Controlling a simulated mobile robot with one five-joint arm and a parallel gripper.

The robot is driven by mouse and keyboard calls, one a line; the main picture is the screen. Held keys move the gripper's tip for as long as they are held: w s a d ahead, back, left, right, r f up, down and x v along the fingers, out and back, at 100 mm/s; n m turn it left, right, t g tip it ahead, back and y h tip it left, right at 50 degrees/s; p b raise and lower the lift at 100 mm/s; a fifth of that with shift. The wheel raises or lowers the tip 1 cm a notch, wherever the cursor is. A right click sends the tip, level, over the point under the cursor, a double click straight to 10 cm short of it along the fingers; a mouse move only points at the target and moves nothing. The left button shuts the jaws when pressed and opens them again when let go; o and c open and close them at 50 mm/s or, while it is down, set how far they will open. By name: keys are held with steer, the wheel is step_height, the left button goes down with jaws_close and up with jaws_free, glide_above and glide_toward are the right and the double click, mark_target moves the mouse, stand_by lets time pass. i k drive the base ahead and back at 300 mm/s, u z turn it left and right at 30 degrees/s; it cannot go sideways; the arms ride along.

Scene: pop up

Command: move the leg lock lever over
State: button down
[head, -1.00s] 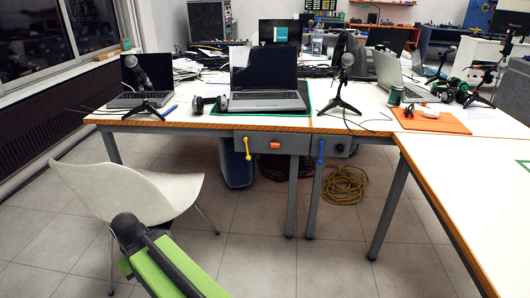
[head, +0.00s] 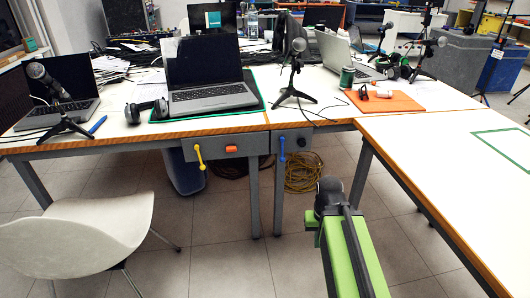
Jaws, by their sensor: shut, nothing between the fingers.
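Two levers hang on the grey front panel under the table edge. A yellow lever (head: 199,156) points down at the left, beside an orange-red button (head: 231,149). A blue lever (head: 282,148) points down at the right, near the table's grey leg (head: 253,200), with a dark round knob (head: 303,141) to its right. I cannot tell from labels which is the leg lock lever. My green arm with its black end joint rises at the lower right, in front of and below the panel, apart from both levers. My gripper's fingers do not show.
A white chair (head: 85,240) stands at the lower left. A white table (head: 450,145) juts forward on the right. Laptops and microphones on stands cover the back table. A yellow cable coil (head: 303,172) lies on the floor under it. The middle floor is clear.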

mark_target(202, 167)
steer(key=u, duration=0.4)
steer(key=i, duration=0.2)
steer(key=u, duration=2.55)
steer(key=i, duration=0.5)
steer(key=z, duration=0.35)
